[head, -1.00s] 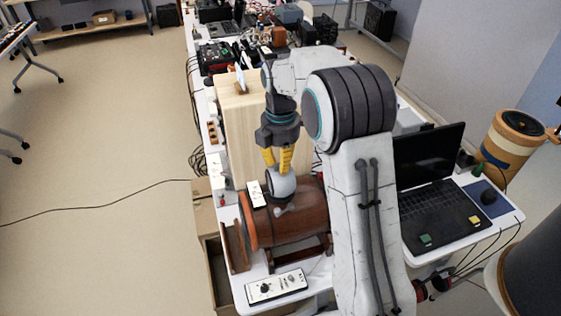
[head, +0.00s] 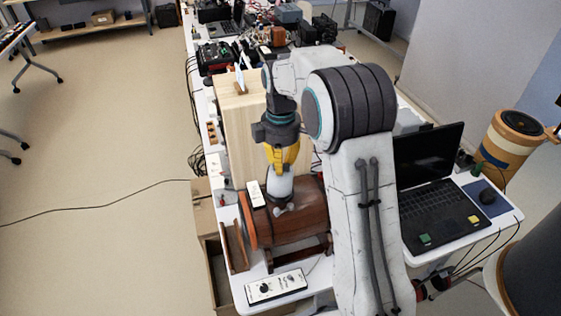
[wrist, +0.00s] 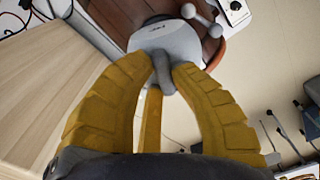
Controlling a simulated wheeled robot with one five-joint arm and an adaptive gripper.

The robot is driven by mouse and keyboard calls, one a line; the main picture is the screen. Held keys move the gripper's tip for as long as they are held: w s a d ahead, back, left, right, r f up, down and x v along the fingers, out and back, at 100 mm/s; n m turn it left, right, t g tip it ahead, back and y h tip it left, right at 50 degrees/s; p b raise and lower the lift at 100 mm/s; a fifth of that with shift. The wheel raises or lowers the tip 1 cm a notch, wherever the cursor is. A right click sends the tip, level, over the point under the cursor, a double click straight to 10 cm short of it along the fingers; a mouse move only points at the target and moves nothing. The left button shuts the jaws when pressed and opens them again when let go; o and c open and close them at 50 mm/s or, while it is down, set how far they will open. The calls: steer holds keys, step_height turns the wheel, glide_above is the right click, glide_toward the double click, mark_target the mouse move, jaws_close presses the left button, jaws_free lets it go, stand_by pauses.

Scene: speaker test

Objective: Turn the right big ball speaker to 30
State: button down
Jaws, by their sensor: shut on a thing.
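A grey ball-shaped unit (head: 281,187) sits on top of a brown wooden barrel-like body (head: 290,222) on the table. In the wrist view the grey ball (wrist: 172,38) has a rounded grey stub and, beside it, a small dumbbell-shaped knob (wrist: 203,20). My gripper (head: 281,166), with yellow fingers, is directly above the ball. In the wrist view my fingers (wrist: 166,66) are closed around the stub. The fingers hide part of the stub. I can read no scale or number on the ball. I see no second such ball.
A white control panel (head: 277,286) lies in front of the barrel. A tall pale wooden box (head: 240,125) stands behind it, close to my gripper. A laptop (head: 435,210) is at the right. Cluttered equipment fills the far table. Open floor lies to the left.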

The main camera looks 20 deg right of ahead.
steer(key=shift+m, duration=0.5)
steer(key=c, duration=1.1)
jaws_free()
steer(key=shift+o, duration=0.2)
steer(key=shift+r, duration=0.1)
step_height(320, 180, up, 12)
